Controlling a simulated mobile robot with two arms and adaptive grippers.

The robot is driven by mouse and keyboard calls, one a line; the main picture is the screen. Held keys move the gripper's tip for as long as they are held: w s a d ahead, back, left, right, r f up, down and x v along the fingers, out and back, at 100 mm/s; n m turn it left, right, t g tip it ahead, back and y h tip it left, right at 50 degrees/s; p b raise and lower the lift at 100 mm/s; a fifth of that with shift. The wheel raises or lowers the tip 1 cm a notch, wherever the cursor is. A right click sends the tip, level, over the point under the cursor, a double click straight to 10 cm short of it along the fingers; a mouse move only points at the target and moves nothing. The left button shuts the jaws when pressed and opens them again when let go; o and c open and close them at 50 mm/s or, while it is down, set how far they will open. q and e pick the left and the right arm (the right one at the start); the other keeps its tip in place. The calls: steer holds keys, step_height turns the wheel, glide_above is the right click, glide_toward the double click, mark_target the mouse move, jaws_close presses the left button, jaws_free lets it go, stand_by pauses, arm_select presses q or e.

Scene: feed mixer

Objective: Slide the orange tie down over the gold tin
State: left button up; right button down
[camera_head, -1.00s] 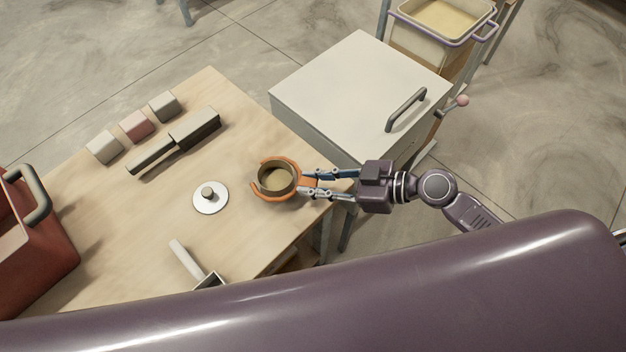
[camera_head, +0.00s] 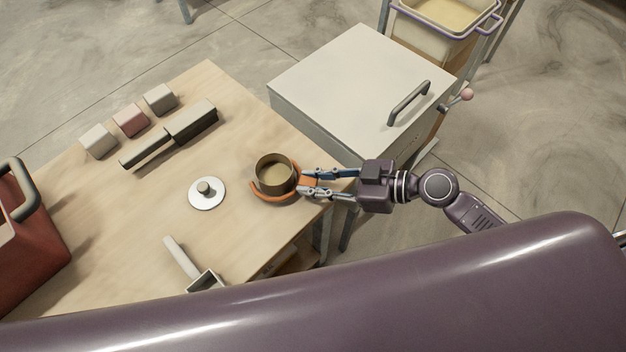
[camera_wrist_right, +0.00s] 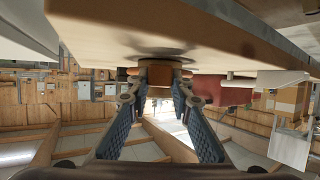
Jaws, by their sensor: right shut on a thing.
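The gold tin (camera_head: 274,178) stands upright and open on the wooden table, near its right edge. The orange tie (camera_head: 262,197) is an open band around the lower part of the tin, with the tin's wall showing above it. Its far side is hidden behind the tin. My right gripper (camera_head: 308,182) comes in from the right and is shut on the tie's tab. In the right wrist view the tin (camera_wrist_right: 160,63) and the tie's orange block (camera_wrist_right: 160,75) show between my fingertips (camera_wrist_right: 160,95), under the tabletop in the picture. My left gripper is not in view.
A white disc with a knob (camera_head: 206,193) and a small scoop (camera_head: 190,262) lie left of the tin. A grey long-handled tool (camera_head: 170,135), three small blocks (camera_head: 130,120) and a red container (camera_head: 30,240) are farther left. A white-topped cabinet (camera_head: 350,90) stands behind the gripper.

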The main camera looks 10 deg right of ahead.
steer(key=shift+f+b, duration=0.1)
steer(key=shift+b, duration=0.65)
stand_by(0.8)
stand_by(0.4)
steer(key=c, duration=1.3)
jaws_free()
steer(key=shift+o, duration=0.2)
steer(key=shift+r+p, duration=3.15)
steer(key=shift+r, duration=1.4)
